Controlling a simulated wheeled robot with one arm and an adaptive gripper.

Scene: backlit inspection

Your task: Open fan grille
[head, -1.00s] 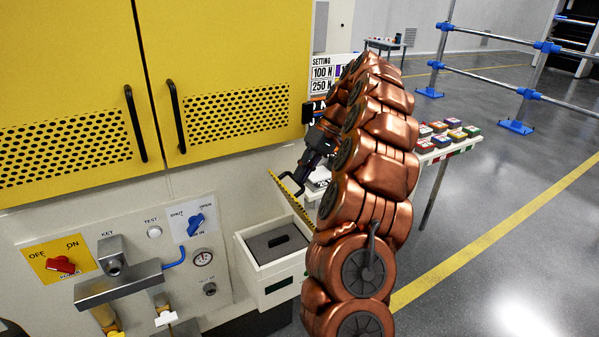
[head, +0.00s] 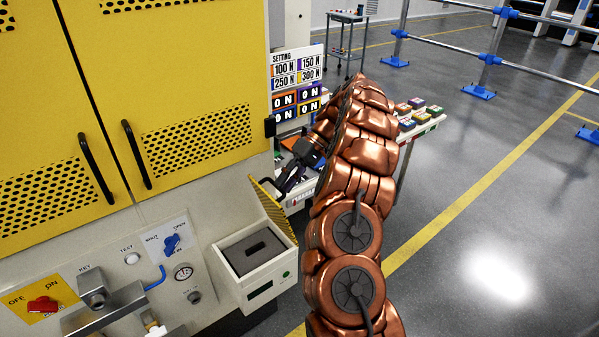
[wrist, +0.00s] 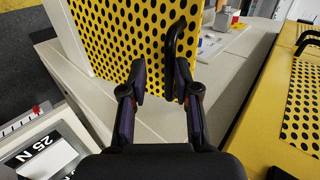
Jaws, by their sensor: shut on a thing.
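The fan grille (wrist: 125,35) is a yellow perforated panel with a black bar handle (wrist: 175,50), large in the wrist view. In the head view the grille (head: 272,212) shows as a narrow slanted yellow strip on the side of the machine, behind the grey-topped box. It appears to stand out at an angle. My gripper (wrist: 162,80) has its two fingers on either side of the handle's lower part and is shut on it. In the head view my gripper (head: 288,180) is small and dark, beside the grille, partly hidden by my copper arm.
The yellow cabinet (head: 160,70) with black handles is at left, above a control panel (head: 150,250). The grey-topped box (head: 275,283) juts out below the grille. A setting board (head: 297,75) and a table with coloured blocks (head: 425,128) stand beyond. Floor at right is open.

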